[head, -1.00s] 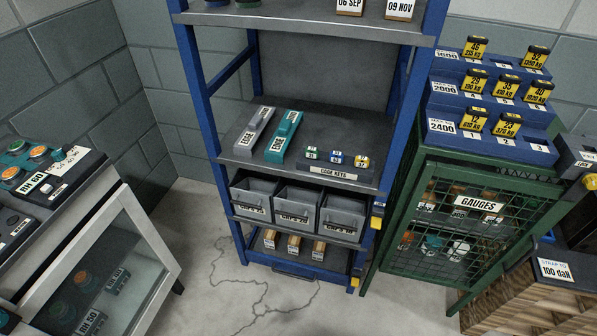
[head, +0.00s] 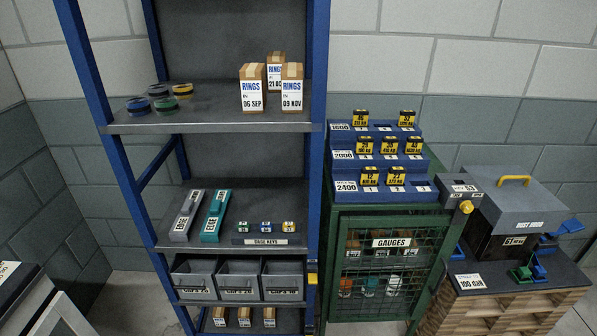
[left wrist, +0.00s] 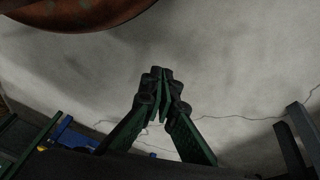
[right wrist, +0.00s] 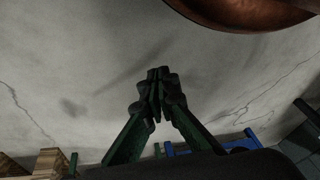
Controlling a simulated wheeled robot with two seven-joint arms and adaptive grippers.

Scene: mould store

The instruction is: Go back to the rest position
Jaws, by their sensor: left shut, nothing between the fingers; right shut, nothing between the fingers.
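My left gripper (left wrist: 160,85) shows in the left wrist view, fingertips together and empty above the bare concrete floor. My right gripper (right wrist: 157,85) shows in the right wrist view, also shut and empty above the floor. Neither gripper and neither arm shows in the head view. A rounded copper-brown surface cuts into the top of both wrist views; I cannot tell what it is.
A blue-framed shelf (head: 200,125) holds rings boxes (head: 253,88), edge tools and grey bins (head: 238,280). Right of it stand a green gauges cabinet (head: 338,268) and a wooden crate stack (head: 500,305). A grey cabinet (head: 50,318) stands at lower left. The floor under both grippers looks clear.

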